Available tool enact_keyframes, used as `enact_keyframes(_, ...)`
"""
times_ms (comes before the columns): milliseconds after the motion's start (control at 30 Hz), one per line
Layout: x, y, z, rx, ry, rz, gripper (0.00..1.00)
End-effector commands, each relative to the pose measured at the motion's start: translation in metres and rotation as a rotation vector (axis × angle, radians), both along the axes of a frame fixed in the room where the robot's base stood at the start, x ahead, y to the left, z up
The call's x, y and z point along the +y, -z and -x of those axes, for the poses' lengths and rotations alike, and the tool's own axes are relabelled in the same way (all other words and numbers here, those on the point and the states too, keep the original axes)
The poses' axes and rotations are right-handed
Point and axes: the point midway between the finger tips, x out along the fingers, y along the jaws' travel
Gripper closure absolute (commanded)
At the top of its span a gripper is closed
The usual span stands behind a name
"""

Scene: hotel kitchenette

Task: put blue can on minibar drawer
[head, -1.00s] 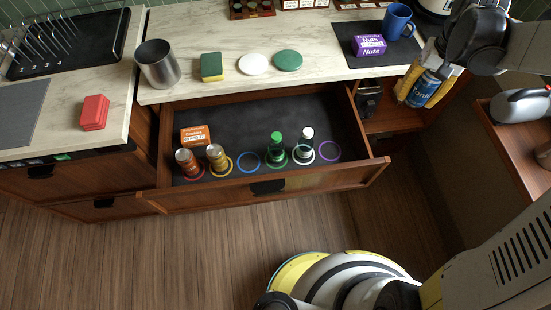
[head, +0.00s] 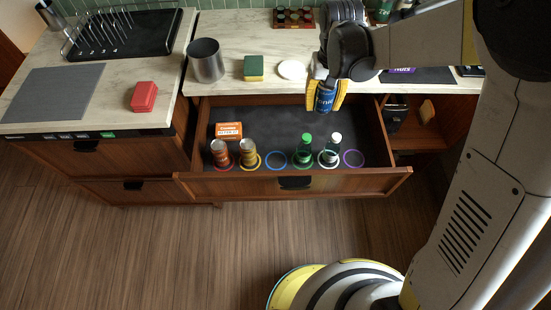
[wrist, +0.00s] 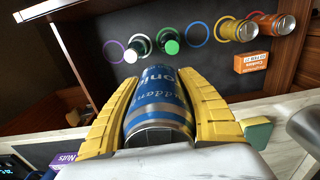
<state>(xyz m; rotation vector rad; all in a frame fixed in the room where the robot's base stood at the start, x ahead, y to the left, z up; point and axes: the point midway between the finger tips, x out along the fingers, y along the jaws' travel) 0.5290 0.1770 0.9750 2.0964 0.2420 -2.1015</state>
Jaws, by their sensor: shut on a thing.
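My gripper (head: 325,95) is shut on the blue can (head: 325,103), with a yellow finger on each side of it. In the wrist view the can (wrist: 160,95) lies between the yellow fingers. The gripper holds the can above the back right part of the open minibar drawer (head: 290,183). The drawer has a dark lining with coloured rings. A blue ring (head: 276,160) and a purple ring (head: 353,158) are empty. The blue ring also shows in the wrist view (wrist: 198,35).
An orange cookie box (head: 229,130) lies behind the cans. A metal cup (head: 206,61), a sponge (head: 253,68) and a white disc (head: 292,69) are on the counter behind.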

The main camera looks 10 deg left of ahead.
Motion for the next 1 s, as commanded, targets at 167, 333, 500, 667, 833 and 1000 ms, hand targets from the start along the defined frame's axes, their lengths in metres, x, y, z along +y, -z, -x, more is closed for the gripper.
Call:
enact_keyframes(167, 0.062, 0.006, 0.021, 0.001, -0.086, 0.001, 0.95)
enact_keyframes(333, 0.099, 0.012, 0.038, 0.002, -0.135, 0.001, 0.95)
enact_keyframes(500, 0.119, 0.029, 0.049, 0.002, -0.162, 0.001, 0.95)
enact_keyframes(667, 0.118, 0.068, 0.048, 0.002, -0.161, 0.001, 0.95)
enact_keyframes(833, 0.118, 0.110, 0.048, 0.002, -0.161, 0.001, 0.95)
enact_keyframes(1000, 0.118, 0.148, 0.048, 0.002, -0.161, 0.001, 0.95)
